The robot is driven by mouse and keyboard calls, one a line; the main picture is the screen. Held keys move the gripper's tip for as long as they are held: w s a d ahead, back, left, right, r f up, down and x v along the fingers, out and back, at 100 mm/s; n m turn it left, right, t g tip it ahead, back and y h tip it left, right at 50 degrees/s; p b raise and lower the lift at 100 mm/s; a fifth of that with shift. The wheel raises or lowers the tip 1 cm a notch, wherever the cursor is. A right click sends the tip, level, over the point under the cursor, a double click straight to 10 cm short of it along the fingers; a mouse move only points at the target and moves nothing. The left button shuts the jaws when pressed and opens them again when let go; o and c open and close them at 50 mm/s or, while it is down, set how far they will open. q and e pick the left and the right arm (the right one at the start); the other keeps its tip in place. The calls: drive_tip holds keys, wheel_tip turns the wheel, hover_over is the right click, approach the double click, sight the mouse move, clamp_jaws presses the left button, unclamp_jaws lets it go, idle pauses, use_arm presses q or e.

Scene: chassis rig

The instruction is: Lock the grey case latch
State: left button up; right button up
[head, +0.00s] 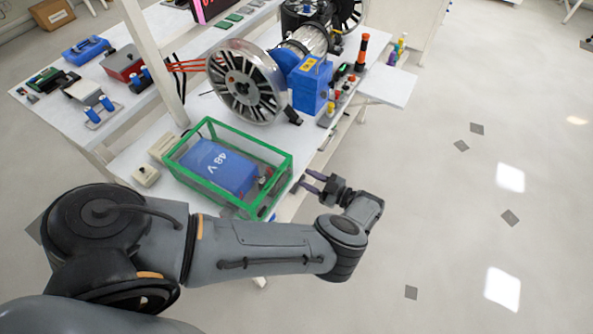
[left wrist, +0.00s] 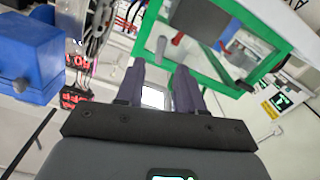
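A clear case with a green frame (head: 222,200) sits at the near end of the white bench, holding a blue block marked 48 V (head: 219,167). Its green frame (left wrist: 214,67) fills the upper right of the left wrist view. A small grey piece (left wrist: 161,46) shows by the frame just beyond the fingertips; I cannot tell whether it is the latch or how it is set. My left gripper (head: 309,181) is open and empty, just right of the case near its right end. Its two fingers (left wrist: 160,67) stand apart in the left wrist view. My right gripper is out of view.
A spoked wheel (head: 243,85) and a blue box (head: 311,84) stand behind the case. A beige box (head: 162,146) and a small knobbed box (head: 146,176) are at its left. A post (head: 155,62) rises behind them. Open floor lies to the right.

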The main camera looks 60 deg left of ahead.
sight(292, 171)
use_arm(q)
drive_tip(key=shift+p+x, duration=0.55)
drive_tip(key=shift+x, duration=1.9)
drive_tip(key=shift+a, duration=0.1)
clamp_jaws()
